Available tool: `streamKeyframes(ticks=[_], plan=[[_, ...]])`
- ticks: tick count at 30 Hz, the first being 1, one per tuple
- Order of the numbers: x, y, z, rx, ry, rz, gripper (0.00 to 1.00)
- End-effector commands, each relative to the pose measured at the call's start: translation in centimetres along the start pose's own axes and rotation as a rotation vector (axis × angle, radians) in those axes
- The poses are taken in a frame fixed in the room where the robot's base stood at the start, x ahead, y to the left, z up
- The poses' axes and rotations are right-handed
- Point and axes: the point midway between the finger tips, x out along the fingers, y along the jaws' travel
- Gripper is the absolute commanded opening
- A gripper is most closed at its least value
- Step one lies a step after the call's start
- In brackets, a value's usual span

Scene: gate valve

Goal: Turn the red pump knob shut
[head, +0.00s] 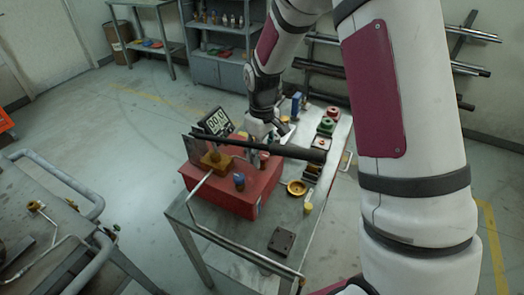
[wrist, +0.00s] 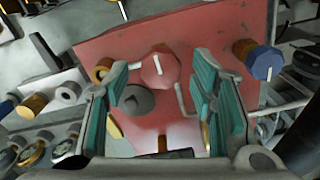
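The red knob (wrist: 160,69), many-sided with a white pointer line, sits on the red pump box (wrist: 190,30) in the wrist view. My gripper (wrist: 163,98) is open, its teal pads apart to the left and right. The knob shows between and beyond the pads, and no contact is visible. In the head view the red box (head: 222,190) stands on the metal cart, and my gripper (head: 268,133) is over its far side. The red knob cannot be made out there.
A blue knob (wrist: 264,62) is right of the red one, and a grey rounded part (wrist: 136,101) is near the left pad. A dark bar (head: 260,147) crosses above the box. A display (head: 216,122) stands behind it. A brass dish (head: 297,188) sits on the cart.

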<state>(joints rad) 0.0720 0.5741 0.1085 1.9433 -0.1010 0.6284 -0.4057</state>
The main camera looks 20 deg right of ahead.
Motion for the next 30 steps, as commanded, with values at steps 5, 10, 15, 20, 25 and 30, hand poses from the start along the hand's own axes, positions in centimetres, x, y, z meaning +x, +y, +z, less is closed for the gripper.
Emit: streamKeyframes(ticks=[5,10,15,20,25,30], plan=[[-0.2,0.0,0.0,-0.001,0.000,0.000,0.51],[-2.3,0.0,-0.1,-0.002,0.003,0.001,0.51],[-5.8,0.0,-0.1,-0.001,0.006,0.003,0.51],[-8.9,0.1,-0.1,0.001,0.004,0.002,0.51],[-11.1,0.1,0.0,0.001,0.002,0.001,0.51],[-11.9,0.0,0.0,0.000,0.000,0.000,0.51]])
